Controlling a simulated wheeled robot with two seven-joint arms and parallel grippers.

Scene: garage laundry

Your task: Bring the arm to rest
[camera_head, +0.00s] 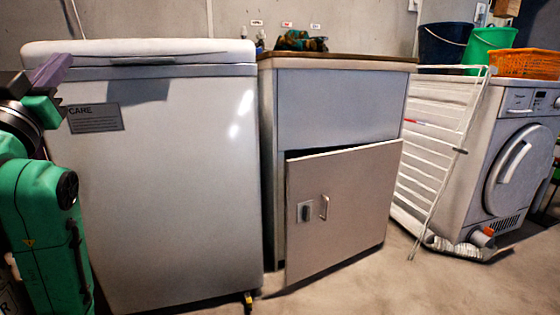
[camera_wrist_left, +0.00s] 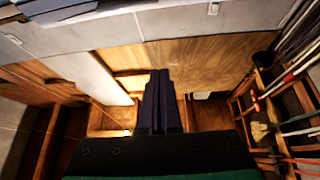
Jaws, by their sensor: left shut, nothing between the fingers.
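My left arm is folded at the left edge of the head view, with green links and a dark wrist. My left gripper (camera_head: 52,72) points up and right in front of the left side of the white chest freezer (camera_head: 170,190). Its purple fingers are shut with nothing between them. In the left wrist view the dark fingers of the left gripper (camera_wrist_left: 160,90) lie together, and no object is held. My right arm and gripper are not in view.
A grey cabinet (camera_head: 335,110) has its lower door (camera_head: 340,210) partly open. A white drying rack (camera_head: 430,150) leans beside a washing machine (camera_head: 520,160). A green bucket (camera_head: 488,48) and orange basket (camera_head: 527,64) stand on top. Concrete floor (camera_head: 400,285) is clear in front.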

